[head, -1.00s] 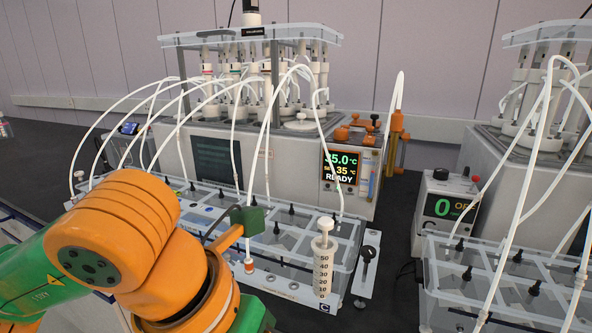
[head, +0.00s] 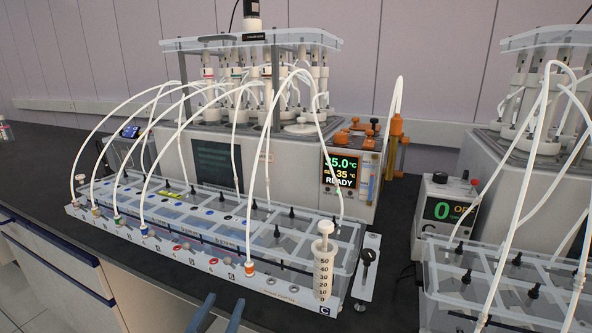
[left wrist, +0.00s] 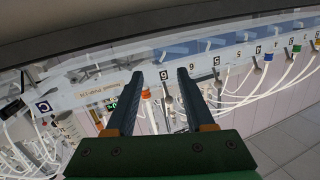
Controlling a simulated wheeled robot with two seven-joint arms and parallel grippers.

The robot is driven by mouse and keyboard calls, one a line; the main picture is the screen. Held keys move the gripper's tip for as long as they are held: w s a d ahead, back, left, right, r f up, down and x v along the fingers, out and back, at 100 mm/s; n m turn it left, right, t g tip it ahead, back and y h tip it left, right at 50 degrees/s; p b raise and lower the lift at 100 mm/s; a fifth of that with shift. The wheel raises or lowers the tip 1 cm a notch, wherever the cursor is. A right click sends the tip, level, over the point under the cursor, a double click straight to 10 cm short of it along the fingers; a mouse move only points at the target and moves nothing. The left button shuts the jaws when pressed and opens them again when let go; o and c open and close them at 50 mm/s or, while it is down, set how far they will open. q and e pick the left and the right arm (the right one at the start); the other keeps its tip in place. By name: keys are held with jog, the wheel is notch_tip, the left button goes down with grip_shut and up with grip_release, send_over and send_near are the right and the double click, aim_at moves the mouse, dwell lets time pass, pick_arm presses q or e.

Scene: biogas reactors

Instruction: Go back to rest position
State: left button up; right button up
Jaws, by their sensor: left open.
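My left gripper (head: 218,310) shows only as two dark blue fingertips at the bottom edge of the head view, in front of the bench edge. In the left wrist view its two fingers (left wrist: 160,80) stand apart with nothing held between them. The rest of the left arm is out of the head view. The right gripper is in neither view.
A clear tank rack (head: 200,250) with white tubes and a syringe (head: 324,268) stands behind the fingertips. A heater unit (head: 250,165) reading READY stands behind it. A second reactor rack (head: 500,290) is at right. Drawers (head: 50,265) front the bench at left.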

pick_arm(q)
jog(key=s+a+f+g+y, duration=0.1)
jog(key=s+a+f+g, duration=0.1)
jog(key=s+f+g, duration=0.7)
jog(key=s+a+f+g+y, duration=0.15)
jog(key=s+f+g, duration=0.35)
jog(key=s+f, duration=0.85)
notch_tip(320, 180, down, 13)
jog(key=s+p, duration=0.2)
jog(key=p, duration=0.4)
jog(key=s+a+f+g+p, duration=0.1)
jog(key=s+f, duration=0.4)
jog(key=s, duration=0.6)
jog(key=shift+a+g+h+p, duration=0.35)
jog(key=shift+a+g+p, duration=0.05)
jog(key=shift+a+p, duration=0.45)
